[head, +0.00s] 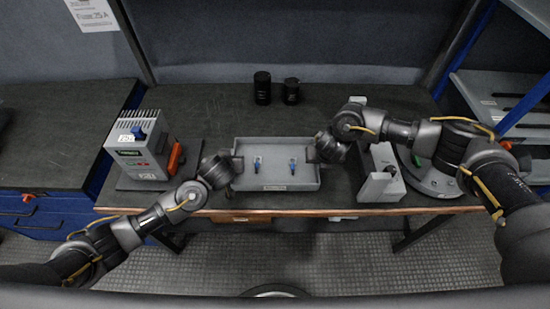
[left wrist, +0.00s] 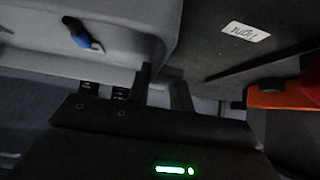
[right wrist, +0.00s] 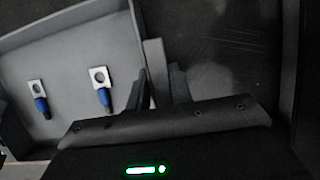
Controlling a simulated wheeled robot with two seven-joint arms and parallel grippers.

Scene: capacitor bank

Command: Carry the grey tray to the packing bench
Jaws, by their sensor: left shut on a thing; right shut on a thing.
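The grey tray (head: 276,184) is at the front middle of the dark-topped bench in the head view. Two blue-sleeved lugs with metal ring ends, a left one (head: 257,164) and a right one (head: 293,164), lie in it. My left gripper (head: 232,165) is shut on the tray's left side. My right gripper (head: 316,152) is shut on its right side. The right wrist view shows the tray (right wrist: 70,40) with both lugs beside my fingers (right wrist: 158,88). The left wrist view shows the tray wall (left wrist: 120,60) and one blue lug (left wrist: 84,36). Whether the tray touches the bench top is unclear.
A grey finned unit (head: 140,148) with a green display stands left of the tray, an orange-red item (head: 175,158) beside it. Two black cylinders (head: 262,88) stand at the back. A blue-framed shelf (head: 500,95) is far right.

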